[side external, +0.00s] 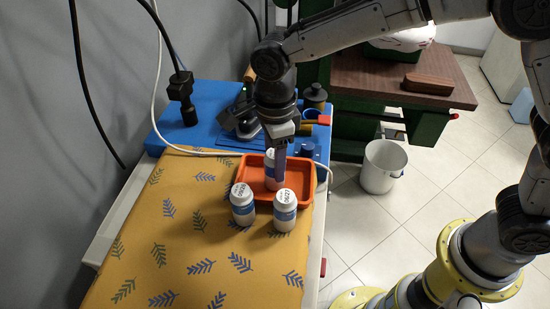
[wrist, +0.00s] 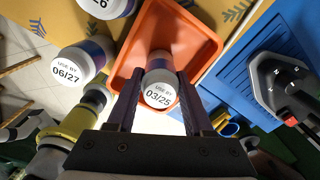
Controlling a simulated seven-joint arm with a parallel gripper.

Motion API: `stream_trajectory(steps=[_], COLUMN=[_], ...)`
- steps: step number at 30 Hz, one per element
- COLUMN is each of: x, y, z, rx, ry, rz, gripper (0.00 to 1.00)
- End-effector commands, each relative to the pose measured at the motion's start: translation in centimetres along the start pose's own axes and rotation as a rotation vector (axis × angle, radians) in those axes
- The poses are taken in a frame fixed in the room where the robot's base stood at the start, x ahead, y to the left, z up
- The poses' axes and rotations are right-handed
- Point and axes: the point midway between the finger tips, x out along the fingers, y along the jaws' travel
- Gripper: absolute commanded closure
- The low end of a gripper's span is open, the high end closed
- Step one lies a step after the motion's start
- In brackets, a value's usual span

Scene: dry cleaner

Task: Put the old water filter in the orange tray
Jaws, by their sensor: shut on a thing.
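The orange tray (side external: 306,184) lies at the far edge of the yellow patterned cloth. A white and blue water filter (side external: 270,166), labelled USE BY 03/25 in the wrist view (wrist: 159,92), is upright between my fingers within the tray's outline. My gripper (side external: 277,160) points down and is shut on it; whether its base touches the tray floor I cannot tell. A filter labelled 06/27 (side external: 284,214) stands outside the tray, also seen in the wrist view (wrist: 71,71). Another filter (side external: 243,208) stands to its left, its label partly cut off in the wrist view (wrist: 108,5).
The cloth-covered board (side external: 190,240) has free room in front of the filters. Behind the tray, a blue surface (side external: 215,104) holds a dark iron-like tool (side external: 240,122).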

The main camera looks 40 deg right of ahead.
Motion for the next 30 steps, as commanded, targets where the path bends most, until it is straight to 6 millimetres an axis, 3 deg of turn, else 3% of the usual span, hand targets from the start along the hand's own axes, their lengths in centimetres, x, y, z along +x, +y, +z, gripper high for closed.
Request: stream_trajectory(steps=[7,8,12,23,30], x=[0.3,0.3,0.3,0.0,-3.5], y=[0.0,0.0,0.0,0.0,-0.1], z=[0.0,0.0,0.0,0.0,0.1], rx=[0.0,0.0,0.0,0.0,0.0], ry=[0.001,0.001,0.001,-0.001,-0.004], rz=[0.001,0.001,0.001,-0.001,-0.003], gripper=[1.0,0.45,0.2,0.19,0.19])
